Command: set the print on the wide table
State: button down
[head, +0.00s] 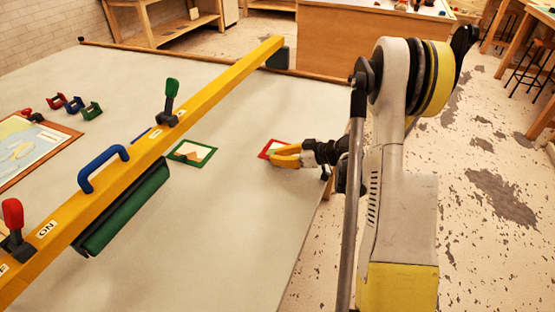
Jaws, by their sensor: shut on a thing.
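A small print with a red border (266,151) shows at the fingertips of my gripper (276,154), near the right edge of the wide grey table (235,225). The yellow fingers are shut on this print and cover most of it. I cannot tell whether the print touches the tabletop or is just above it. A second small print with a green border (192,152) lies flat on the table to the left of my gripper. A larger picture with a brown border (30,143) lies at the far left.
A yellow bar (215,83) with a blue handle (103,166), green and red levers and a dark green roller (125,212) spans the table on the left. Several small clamps (75,104) stand beyond it. A wooden cabinet (360,45) stands behind. The middle tabletop is clear.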

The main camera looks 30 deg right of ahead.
jog(key=shift+r, duration=0.1)
jog(key=c, duration=1.5)
grip_release()
jog(key=shift+c, duration=0.2)
